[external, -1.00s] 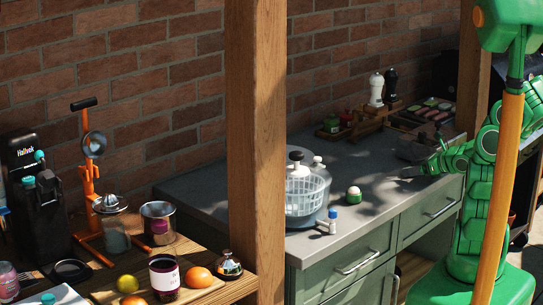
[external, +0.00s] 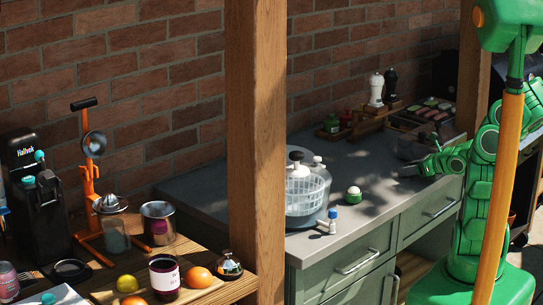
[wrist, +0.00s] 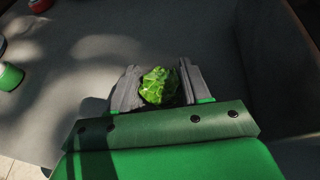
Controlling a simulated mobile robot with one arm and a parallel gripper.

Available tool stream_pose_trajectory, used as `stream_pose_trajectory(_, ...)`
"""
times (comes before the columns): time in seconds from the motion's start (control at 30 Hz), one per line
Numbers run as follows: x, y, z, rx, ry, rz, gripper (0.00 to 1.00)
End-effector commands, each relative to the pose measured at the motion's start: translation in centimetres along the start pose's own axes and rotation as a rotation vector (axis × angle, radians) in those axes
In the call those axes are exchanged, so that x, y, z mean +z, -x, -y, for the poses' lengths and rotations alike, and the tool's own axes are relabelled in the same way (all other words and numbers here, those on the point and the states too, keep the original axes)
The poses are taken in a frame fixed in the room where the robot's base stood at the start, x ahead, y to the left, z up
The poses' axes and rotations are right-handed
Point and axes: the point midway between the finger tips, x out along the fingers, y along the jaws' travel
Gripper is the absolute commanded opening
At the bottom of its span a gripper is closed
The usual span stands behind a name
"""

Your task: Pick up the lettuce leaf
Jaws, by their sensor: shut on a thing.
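The lettuce leaf (wrist: 158,87) is bright green and crinkled. In the wrist view it sits between the two grey fingers of my gripper (wrist: 160,88), which are shut on it. In the external view my gripper (external: 409,170) is over the right part of the grey counter (external: 375,205), close above its surface. The leaf cannot be made out in that view.
A salad spinner (external: 306,190), a small green-and-white jar (external: 353,194) and a blue-capped bottle (external: 331,219) stand left of my gripper. Trays of food (external: 432,115) and a wooden rack with two mills (external: 377,90) are behind. Bare counter lies between.

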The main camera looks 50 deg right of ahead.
Motion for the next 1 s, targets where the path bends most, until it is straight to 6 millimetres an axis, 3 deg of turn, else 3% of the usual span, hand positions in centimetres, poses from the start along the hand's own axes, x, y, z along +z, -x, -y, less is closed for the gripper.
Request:
stream_pose_trajectory(0.47,0.5,0.2,0.0,0.0,0.001,0.0,0.19)
stream_pose_trajectory(1.0,6.5,2.6,0.0,0.0,0.004,0.001,0.19)
